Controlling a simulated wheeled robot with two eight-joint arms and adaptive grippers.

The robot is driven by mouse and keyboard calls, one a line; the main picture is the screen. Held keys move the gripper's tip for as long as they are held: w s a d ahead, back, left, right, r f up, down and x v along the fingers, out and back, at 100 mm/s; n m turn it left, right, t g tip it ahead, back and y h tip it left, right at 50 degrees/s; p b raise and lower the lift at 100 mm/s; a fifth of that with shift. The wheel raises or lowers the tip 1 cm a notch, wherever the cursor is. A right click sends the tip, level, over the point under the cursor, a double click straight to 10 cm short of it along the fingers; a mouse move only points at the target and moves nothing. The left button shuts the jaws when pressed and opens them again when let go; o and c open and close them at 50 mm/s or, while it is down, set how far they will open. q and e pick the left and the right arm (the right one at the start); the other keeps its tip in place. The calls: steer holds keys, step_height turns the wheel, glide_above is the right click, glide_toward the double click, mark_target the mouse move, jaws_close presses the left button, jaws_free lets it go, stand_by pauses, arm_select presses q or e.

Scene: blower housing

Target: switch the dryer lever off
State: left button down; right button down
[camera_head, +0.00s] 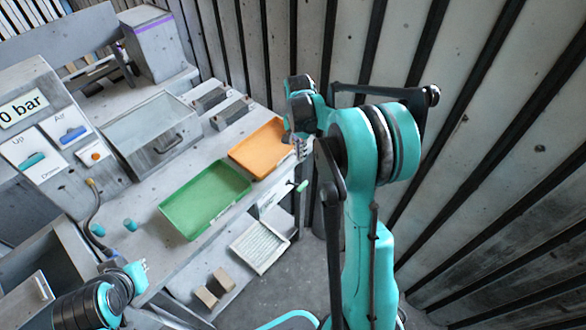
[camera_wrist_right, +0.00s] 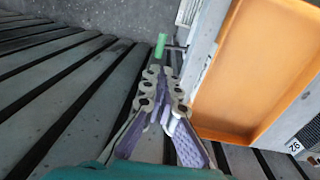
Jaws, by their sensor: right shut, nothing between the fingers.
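A small lever with a green handle (camera_head: 301,186) sticks out from a pale labelled panel (camera_head: 272,197) at the bench's right front edge; the label is too small to read. The green handle (camera_wrist_right: 160,45) also shows in the right wrist view, just beyond my right fingertips. My right gripper (camera_wrist_right: 168,72) is shut and empty, its fingers pointing toward the handle; I cannot tell whether they touch it. In the head view the right gripper (camera_head: 299,148) is partly hidden by its own wrist, above the lever. My left gripper (camera_head: 141,275) is at the lower left, far from the lever; its opening is unclear.
An orange tray (camera_head: 262,140) lies close beside my right gripper, and a green tray (camera_head: 205,200) lies left of it. A slatted wall (camera_head: 470,130) stands close on the right.

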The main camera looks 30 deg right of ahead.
mark_target(302, 185)
steer(key=shift+w+d+f, duration=0.2)
steer(key=shift+w+f, duration=0.05)
steer(key=shift+w, duration=0.1)
steer(key=shift+s, duration=0.1)
steer(key=f+b, duration=0.1)
steer(key=f, duration=0.3)
steer(key=f+b, duration=0.2)
steer(key=f, duration=0.3)
steer(key=f+b, duration=0.1)
steer(key=f, duration=0.4)
steer(key=shift+s+d+b, duration=0.15)
steer(key=shift+s+b, duration=0.2)
